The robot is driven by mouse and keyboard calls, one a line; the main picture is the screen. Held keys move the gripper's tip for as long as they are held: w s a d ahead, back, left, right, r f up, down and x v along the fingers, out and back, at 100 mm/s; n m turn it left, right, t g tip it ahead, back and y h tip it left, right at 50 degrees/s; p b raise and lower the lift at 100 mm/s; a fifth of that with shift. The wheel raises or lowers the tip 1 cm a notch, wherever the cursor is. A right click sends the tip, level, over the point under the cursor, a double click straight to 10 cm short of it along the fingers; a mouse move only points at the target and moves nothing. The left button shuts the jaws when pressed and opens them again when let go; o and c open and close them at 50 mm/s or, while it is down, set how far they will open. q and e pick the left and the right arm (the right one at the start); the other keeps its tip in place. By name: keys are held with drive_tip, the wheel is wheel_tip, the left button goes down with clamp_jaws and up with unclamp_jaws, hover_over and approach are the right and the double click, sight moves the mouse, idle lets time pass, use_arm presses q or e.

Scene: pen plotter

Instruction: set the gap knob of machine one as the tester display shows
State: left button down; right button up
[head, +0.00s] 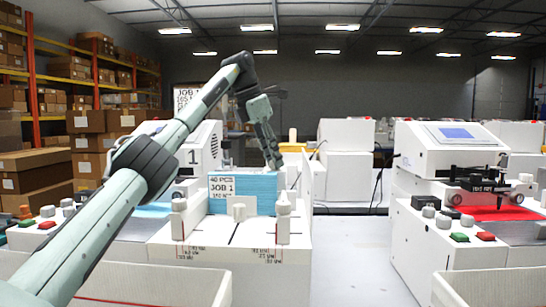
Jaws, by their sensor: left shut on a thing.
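Machine one, a white machine (203,148) marked with a 1, stands left of centre, partly behind my left arm. A stack of blue sheets (243,191) labelled JOB 1 stands on its white feed table between white upright guides. My left gripper (274,162) points down at the stack's back right corner. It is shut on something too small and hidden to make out. I cannot pick out the gap knob for certain. A bluish display (456,133) on the white machine at the right is too small to read; I cannot tell whether it is the tester's. My right gripper is not in view.
Grey knobs and coloured buttons (46,225) sit at machine one's left. The right machine has a black bar (484,186) over a red sheet (498,213). White bins (163,283) stand in front.

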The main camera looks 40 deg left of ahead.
use_arm(q)
drive_tip(key=shift+m+g+h, duration=0.3)
drive_tip(key=shift+m+h, duration=0.1)
drive_tip(key=shift+m, duration=0.9)
drive_tip(key=shift+a, duration=0.1)
drive_tip(key=c, duration=1.3)
unclamp_jaws()
drive_tip(key=shift+o, duration=0.2)
